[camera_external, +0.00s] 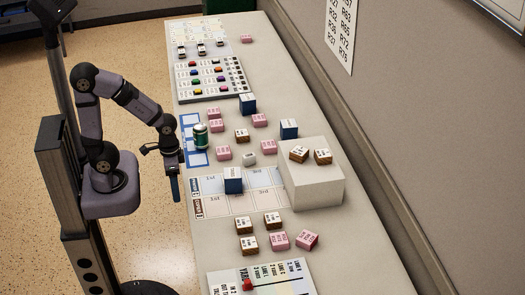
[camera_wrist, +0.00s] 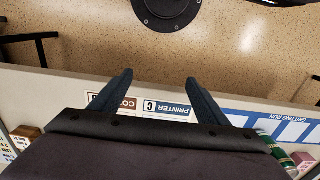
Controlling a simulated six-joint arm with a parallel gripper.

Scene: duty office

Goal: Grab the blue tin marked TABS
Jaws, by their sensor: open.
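Three dark blue box-shaped tins stand on the long counter in the external view. One is towards the back (camera_external: 247,104), one is right of the middle (camera_external: 289,129), and one stands on the grid sheet nearer the front (camera_external: 233,181). Their markings are too small to read, so I cannot tell which one says TABS. My gripper (camera_external: 175,188) hangs at the counter's left edge, left of all three and apart from them. In the wrist view my gripper (camera_wrist: 158,80) is open and empty, pointing over the counter edge and floor. No blue tin shows there.
A green can (camera_external: 201,135) stands on a blue-marked strip near the left edge; it also shows in the wrist view (camera_wrist: 274,147). Pink and brown boxes are scattered about. A raised pale block (camera_external: 312,185) carries two brown boxes. A rack of coloured pieces (camera_external: 211,79) lies behind.

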